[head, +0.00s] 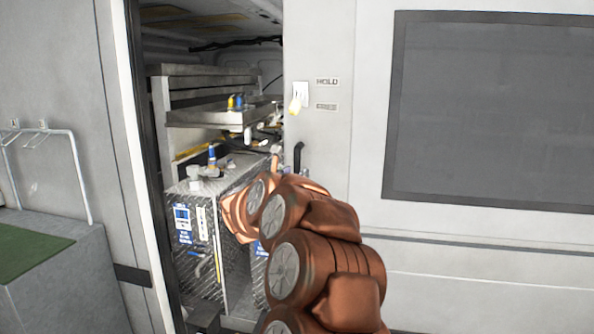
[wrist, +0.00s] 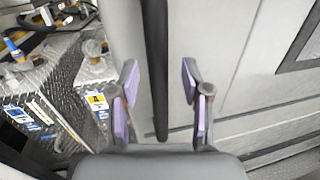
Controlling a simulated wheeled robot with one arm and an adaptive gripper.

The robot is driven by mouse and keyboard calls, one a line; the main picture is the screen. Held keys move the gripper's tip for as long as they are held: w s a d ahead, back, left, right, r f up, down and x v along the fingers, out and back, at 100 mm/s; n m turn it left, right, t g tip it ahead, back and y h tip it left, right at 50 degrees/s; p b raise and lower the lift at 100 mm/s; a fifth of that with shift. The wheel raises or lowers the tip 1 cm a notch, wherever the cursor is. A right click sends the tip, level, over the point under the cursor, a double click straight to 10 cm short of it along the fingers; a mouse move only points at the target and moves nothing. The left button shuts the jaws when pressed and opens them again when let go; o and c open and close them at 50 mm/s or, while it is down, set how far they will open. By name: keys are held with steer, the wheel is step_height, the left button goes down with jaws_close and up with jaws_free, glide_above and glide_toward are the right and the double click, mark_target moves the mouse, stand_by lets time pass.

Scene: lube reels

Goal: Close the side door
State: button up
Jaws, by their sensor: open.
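The side door (head: 325,145) is a light grey panel with a dark window, on the right in the head view. The opening to its left is wide, so the door stands open. A black vertical handle (head: 299,156) is near the door's left edge. In the wrist view the handle (wrist: 157,70) runs down between the two purple-padded fingers of my gripper (wrist: 160,76). The fingers are open, with a gap on each side of the handle. I cannot tell how deep the handle sits between them. In the head view my arm hides most of the gripper.
Inside the opening are a metal shelf (head: 210,117) and a diamond-plate cabinet (head: 205,230) with labels and fittings. At left are a door frame (head: 140,180), a metal rail (head: 75,165) and a grey step with a green mat (head: 28,250).

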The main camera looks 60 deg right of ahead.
steer(key=shift+w+d, duration=0.2)
steer(key=shift+d, duration=0.95)
steer(key=shift+c, duration=0.2)
jaws_close()
steer(key=shift+f, duration=0.1)
